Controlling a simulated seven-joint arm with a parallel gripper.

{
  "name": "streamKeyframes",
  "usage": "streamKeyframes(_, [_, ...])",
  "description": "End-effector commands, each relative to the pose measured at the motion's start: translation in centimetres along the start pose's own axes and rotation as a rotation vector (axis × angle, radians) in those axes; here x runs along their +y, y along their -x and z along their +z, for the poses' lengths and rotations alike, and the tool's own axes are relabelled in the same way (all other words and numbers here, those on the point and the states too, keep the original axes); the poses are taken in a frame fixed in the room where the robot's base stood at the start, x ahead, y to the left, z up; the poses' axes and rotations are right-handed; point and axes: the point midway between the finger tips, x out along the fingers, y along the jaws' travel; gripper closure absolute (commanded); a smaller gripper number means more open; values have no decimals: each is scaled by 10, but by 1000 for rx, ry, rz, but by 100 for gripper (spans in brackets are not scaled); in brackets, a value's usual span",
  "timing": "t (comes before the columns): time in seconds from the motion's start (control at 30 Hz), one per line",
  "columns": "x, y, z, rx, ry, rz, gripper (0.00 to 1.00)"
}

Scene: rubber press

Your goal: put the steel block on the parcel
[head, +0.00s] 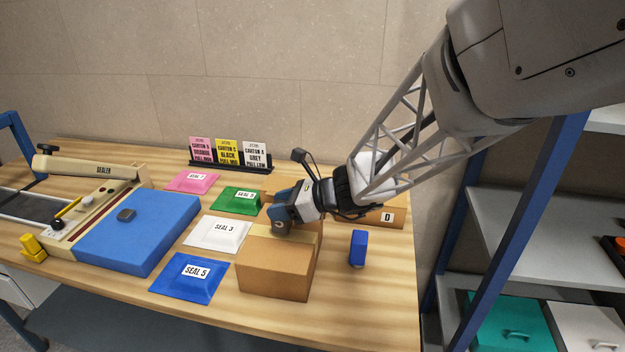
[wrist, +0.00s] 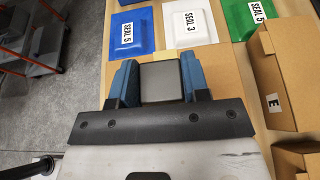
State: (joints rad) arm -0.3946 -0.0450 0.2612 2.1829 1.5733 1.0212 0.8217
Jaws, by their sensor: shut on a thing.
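My gripper (head: 283,218) is over the top of the cardboard parcel (head: 275,270), near its back edge. In the wrist view my gripper (wrist: 160,85) has its two blue fingers shut on the grey steel block (wrist: 162,82), one finger on each side. The parcel's brown top (wrist: 218,72) shows beyond and beside the fingers. The block is mostly hidden by the fingers in the head view. I cannot tell whether its underside touches the parcel.
A blue block (head: 358,248) stands right of the parcel. Open cartons, one marked D (head: 387,217), stand behind. Flat packs, including blue SEAL 5 (head: 187,277) and white SEAL 3 (head: 218,233), lie left. A sealer (head: 100,172) with a blue pad (head: 150,230) is further left.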

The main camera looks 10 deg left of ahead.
Motion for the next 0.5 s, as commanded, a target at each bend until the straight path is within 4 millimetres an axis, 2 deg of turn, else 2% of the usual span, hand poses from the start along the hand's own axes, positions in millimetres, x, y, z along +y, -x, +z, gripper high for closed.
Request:
streamKeyframes(0.17, [0,-5,-11,-1,0,-1,100])
streamKeyframes(0.5, [-1,-5,-12,-1,1,-1,100])
